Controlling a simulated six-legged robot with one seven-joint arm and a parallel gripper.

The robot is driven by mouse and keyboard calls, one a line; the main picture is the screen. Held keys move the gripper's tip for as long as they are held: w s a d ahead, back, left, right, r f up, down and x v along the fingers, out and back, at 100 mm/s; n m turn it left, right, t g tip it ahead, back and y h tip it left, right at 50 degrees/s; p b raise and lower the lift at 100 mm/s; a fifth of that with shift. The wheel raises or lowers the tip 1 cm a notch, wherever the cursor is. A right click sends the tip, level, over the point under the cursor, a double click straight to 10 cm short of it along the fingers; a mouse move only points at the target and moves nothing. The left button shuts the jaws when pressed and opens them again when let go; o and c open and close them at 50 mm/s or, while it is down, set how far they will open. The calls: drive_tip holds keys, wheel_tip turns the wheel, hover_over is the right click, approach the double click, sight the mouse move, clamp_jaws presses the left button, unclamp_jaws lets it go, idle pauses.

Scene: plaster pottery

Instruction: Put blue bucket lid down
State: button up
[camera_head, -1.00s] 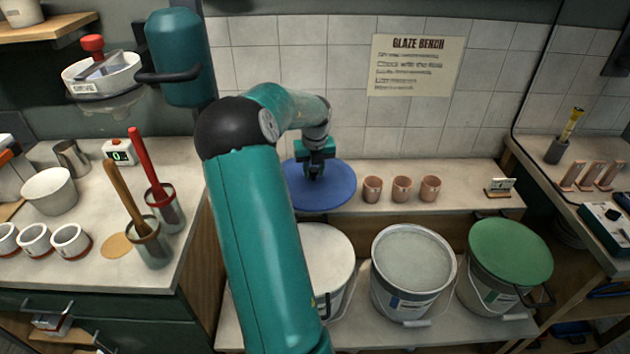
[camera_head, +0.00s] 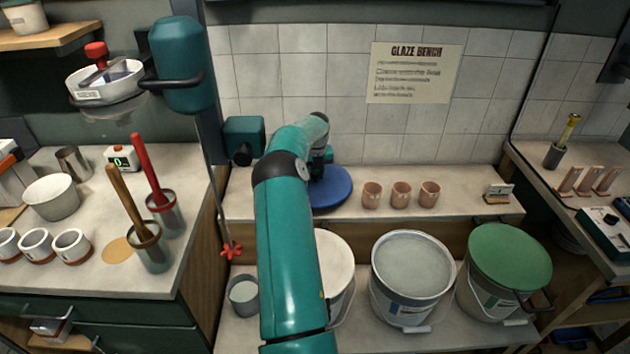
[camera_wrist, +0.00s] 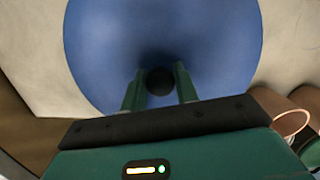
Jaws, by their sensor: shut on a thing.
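The blue bucket lid (camera_head: 333,188) is a flat round disc at the back shelf of the glaze bench, left of the pink cups. Its left part is hidden behind my arm in the head view. In the wrist view the lid (camera_wrist: 205,45) fills the upper middle, with a dark round knob (camera_wrist: 159,81) near its lower part. My gripper (camera_wrist: 160,85) is shut on that knob, one finger on each side. The lid looks level, at or just over the shelf top; I cannot tell if it touches.
Three pink cups (camera_head: 401,195) stand right of the lid on the shelf (camera_head: 460,200). Below are a white-topped bucket (camera_head: 337,258), an open grey bucket (camera_head: 411,268) and a green-lidded bucket (camera_head: 508,255). A small metal pot (camera_head: 243,294) stands lower left. The shelf's left part is clear.

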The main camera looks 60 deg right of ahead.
sight(316, 175)
drive_tip(key=shift+f, duration=1.6)
drive_tip(key=shift+f, duration=0.15)
drive_tip(key=o, duration=1.1)
drive_tip(key=r, duration=0.7)
drive_tip(key=a+r, duration=0.1)
drive_tip(key=r, duration=0.3)
drive_tip(key=shift+s+r, duration=0.35)
drive_tip(key=shift+r, duration=0.25)
drive_tip(key=shift+s, duration=0.15)
